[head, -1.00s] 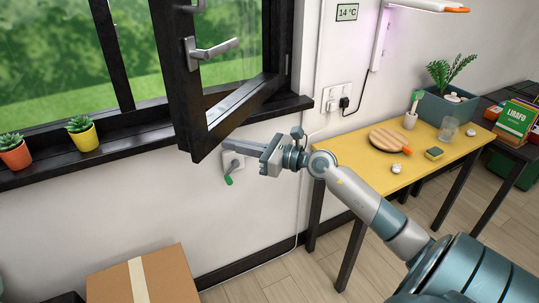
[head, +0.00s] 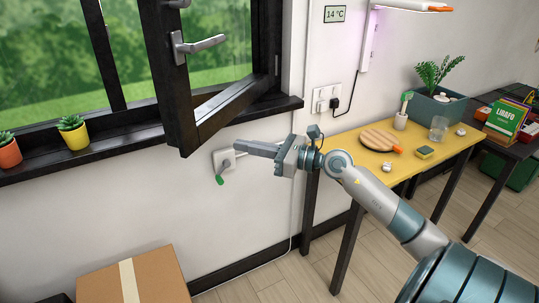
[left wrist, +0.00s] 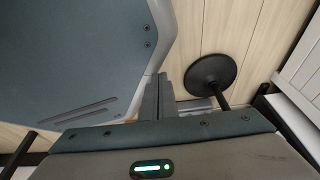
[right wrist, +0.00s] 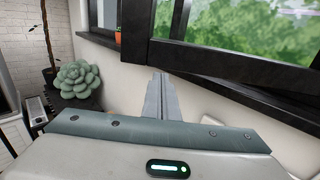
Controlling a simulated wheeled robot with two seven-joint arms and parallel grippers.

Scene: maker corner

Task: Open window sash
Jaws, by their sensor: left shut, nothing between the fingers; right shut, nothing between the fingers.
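The dark-framed window sash (head: 181,110) stands swung open into the room in the head view, with a grey lever handle (head: 200,44) on it. The sash frame also shows in the right wrist view (right wrist: 215,62). My right gripper (head: 240,147) is shut and empty. In the head view it appears just below and right of the sash's lower corner, in front of the wall; I cannot tell if it touches the sash. My left gripper (left wrist: 157,98) shows only in the left wrist view, shut and empty, pointing toward the floor beside a round black base.
The black sill (head: 40,168) carries two potted succulents, in a yellow pot (head: 76,138) and an orange pot (head: 9,154). A cardboard box (head: 165,275) stands below. A yellow table (head: 350,147) with small items stands right. A socket with a green-tipped plug (head: 219,179) is on the wall.

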